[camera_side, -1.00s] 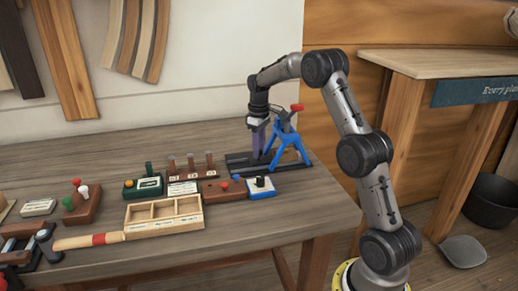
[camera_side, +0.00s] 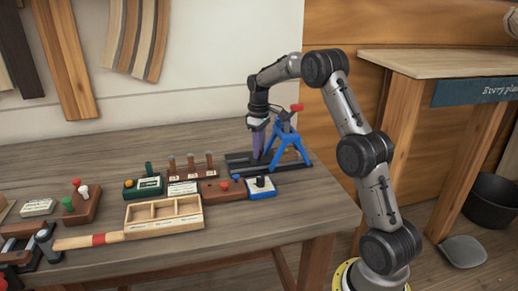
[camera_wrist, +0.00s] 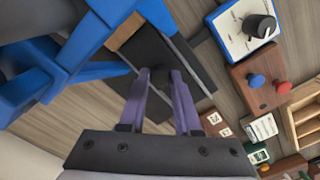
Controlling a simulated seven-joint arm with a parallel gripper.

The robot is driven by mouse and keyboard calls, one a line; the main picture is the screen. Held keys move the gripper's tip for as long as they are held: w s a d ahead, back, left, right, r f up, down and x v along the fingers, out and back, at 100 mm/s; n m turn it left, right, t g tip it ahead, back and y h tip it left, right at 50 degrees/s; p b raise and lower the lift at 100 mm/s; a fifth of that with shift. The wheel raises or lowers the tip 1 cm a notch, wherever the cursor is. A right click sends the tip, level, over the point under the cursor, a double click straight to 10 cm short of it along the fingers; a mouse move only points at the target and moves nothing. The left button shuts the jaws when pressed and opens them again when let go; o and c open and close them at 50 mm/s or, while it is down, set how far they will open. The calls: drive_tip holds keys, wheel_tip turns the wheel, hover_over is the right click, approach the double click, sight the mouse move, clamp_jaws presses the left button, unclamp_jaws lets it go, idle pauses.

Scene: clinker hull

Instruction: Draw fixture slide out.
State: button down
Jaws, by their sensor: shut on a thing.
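The fixture slide is a dark flat plate (camera_wrist: 148,48) with a small dark knob (camera_wrist: 160,75), seen in the wrist view between dark rails. In the side view the dark rail base (camera_side: 242,168) lies at the right end of the bench, under a blue stand (camera_side: 290,145) with a red handle on top. My gripper (camera_side: 257,156) points down at the base, left of the stand. In the wrist view the purple fingers of my gripper (camera_wrist: 162,78) are closed on the knob from both sides. The fingers partly hide the knob and the slide.
The blue stand (camera_wrist: 75,50) rises close beside my fingers. A white-topped blue box with a black dial (camera_side: 261,187) and a wooden block with red and blue buttons (camera_side: 222,190) sit near the base. A wooden compartment tray (camera_side: 163,217) lies further left. The bench's front right is clear.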

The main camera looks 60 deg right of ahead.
drive_tip(key=w+a, duration=0.7)
drive_tip(key=c, duration=0.6)
unclamp_jaws()
drive_tip(key=shift+d+r, duration=0.1)
wheel_tip(320, 180, up, 14)
idle(0.3)
